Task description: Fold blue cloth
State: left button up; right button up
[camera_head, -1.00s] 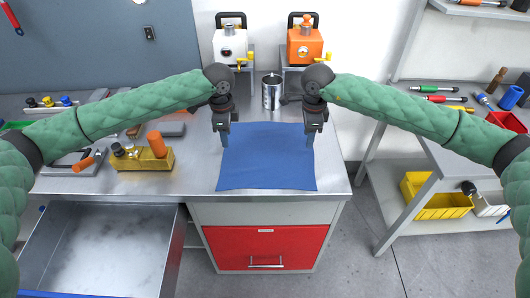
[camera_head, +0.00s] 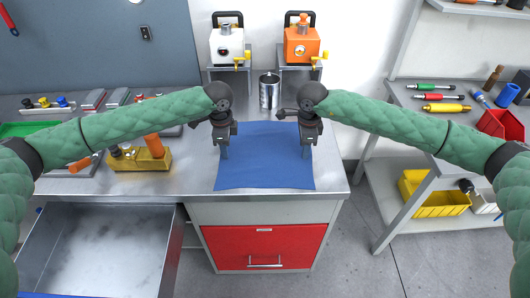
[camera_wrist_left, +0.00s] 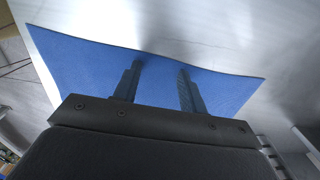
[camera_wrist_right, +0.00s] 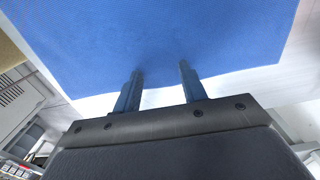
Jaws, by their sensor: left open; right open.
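The blue cloth (camera_head: 264,168) lies flat and spread out on the metal workbench in the head view. My left gripper (camera_head: 224,152) is at the cloth's left side, pointing down. My right gripper (camera_head: 306,150) is at the cloth's right side, also pointing down. In the left wrist view, the open fingers (camera_wrist_left: 160,72) are apart over the cloth (camera_wrist_left: 85,60), with nothing seen between them but cloth surface. In the right wrist view, the open fingers (camera_wrist_right: 160,75) are apart with their tips over the cloth (camera_wrist_right: 160,35) near its edge. Whether the tips touch the cloth is unclear.
A metal can (camera_head: 269,90) stands behind the cloth. White (camera_head: 228,45) and orange (camera_head: 302,44) devices stand on raised stands at the back. A yellow block holder (camera_head: 141,160) is left of the cloth. An open drawer (camera_head: 95,250) juts out at front left.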

pick_arm(q)
grip_shut()
pick_arm(e)
grip_shut()
jog(key=shift+r, duration=0.1)
